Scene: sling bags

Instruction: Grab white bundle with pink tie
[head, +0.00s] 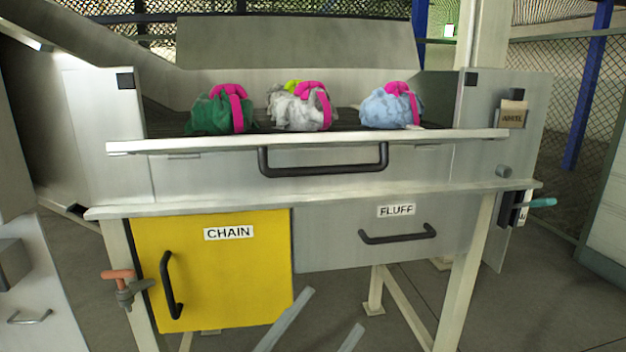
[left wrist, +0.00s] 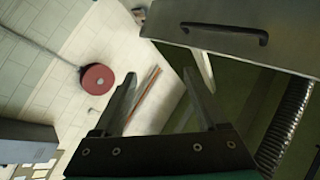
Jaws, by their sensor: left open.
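The white bundle (head: 290,110) sits in the middle of the metal tray, with a pink tie (head: 323,105) over its top and right side and a yellow-green bit at its top left. A green bundle (head: 207,116) with a pink tie lies to its left, and a light blue bundle (head: 383,110) with a pink tie to its right. My left gripper (head: 335,309) shows only its fingertips at the bottom of the head view, low in front of the bench. It is open and empty in the left wrist view (left wrist: 160,78), far from the bundles. My right gripper is not seen.
The tray's front rim (head: 230,144) and black handle (head: 323,170) stand before the bundles. Below are a yellow CHAIN door (head: 220,275) and a grey FLUFF drawer (head: 345,255). A red valve handle (head: 118,275) sticks out at left. A red disc (left wrist: 97,79) shows in the wrist view.

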